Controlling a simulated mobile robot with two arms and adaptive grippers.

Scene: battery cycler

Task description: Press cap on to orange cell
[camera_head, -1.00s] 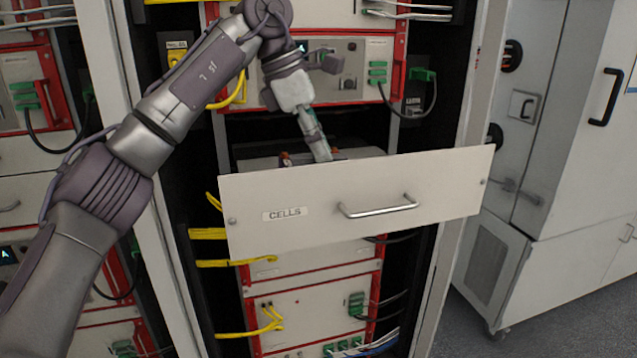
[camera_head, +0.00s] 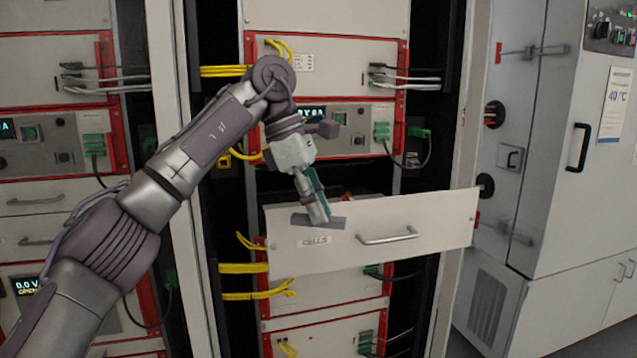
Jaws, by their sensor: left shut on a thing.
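My left gripper (camera_head: 317,212) points downward in front of the open drawer marked CELLS (camera_head: 440,222). It is shut on a flat dark grey piece (camera_head: 335,223), which may be the cap. The piece shows just above the CELLS label, against the drawer's front panel; I cannot tell whether it touches the panel. Most of the drawer's inside is hidden behind its front. A small reddish bit (camera_head: 347,197) shows at the drawer's top edge; I cannot tell whether it is the orange cell. My right gripper is out of view.
The drawer sticks out of a rack with red-edged instrument units (camera_head: 340,140). Yellow cables (camera_head: 245,268) hang at its left, and a black lead with a green plug (camera_head: 418,132) is at its right. A white cabinet (camera_head: 570,190) stands at the right.

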